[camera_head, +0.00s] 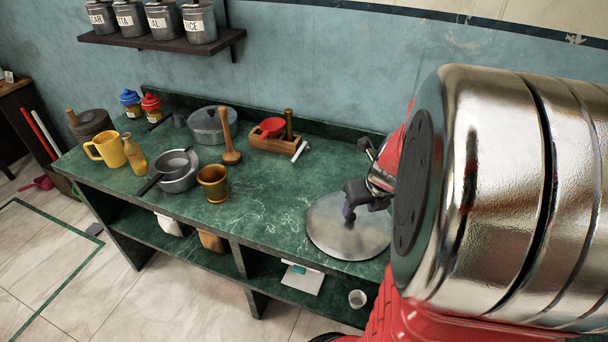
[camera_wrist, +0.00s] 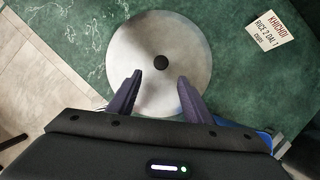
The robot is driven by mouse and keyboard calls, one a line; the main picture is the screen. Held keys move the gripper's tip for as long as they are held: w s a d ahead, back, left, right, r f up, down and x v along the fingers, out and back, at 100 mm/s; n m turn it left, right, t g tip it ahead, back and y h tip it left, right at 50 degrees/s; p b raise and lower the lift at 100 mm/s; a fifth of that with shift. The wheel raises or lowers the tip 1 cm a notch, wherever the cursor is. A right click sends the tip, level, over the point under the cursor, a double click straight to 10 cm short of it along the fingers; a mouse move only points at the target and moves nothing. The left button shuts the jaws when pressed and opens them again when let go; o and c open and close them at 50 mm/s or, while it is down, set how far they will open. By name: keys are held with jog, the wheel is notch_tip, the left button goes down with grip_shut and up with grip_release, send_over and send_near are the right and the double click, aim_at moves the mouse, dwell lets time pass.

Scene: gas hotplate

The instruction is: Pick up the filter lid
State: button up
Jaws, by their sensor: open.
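A wide, round, flat metal lid (camera_head: 326,232) with a dark knob at its centre lies on the green counter; I take it for the filter lid. In the wrist view the lid (camera_wrist: 128,60) is seen from above, its black knob (camera_wrist: 161,62) in plain sight. My gripper (camera_head: 348,211) is over the lid. In the wrist view my gripper (camera_wrist: 160,77) is open and empty, its two purple fingers spread, tips just short of the knob on either side. The height of the tips above the lid is hard to tell.
A recipe card (camera_wrist: 272,27) lies right of the lid in the wrist view. The counter between is clear.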

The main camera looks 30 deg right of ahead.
aim_at(352, 217)
jog(key=shift+x, duration=1.25)
jog(key=shift+w+x, duration=0.2)
jog(key=shift+x, duration=2.4)
jog(key=shift+d, duration=0.1)
jog(key=shift+c, duration=0.3)
grip_shut()
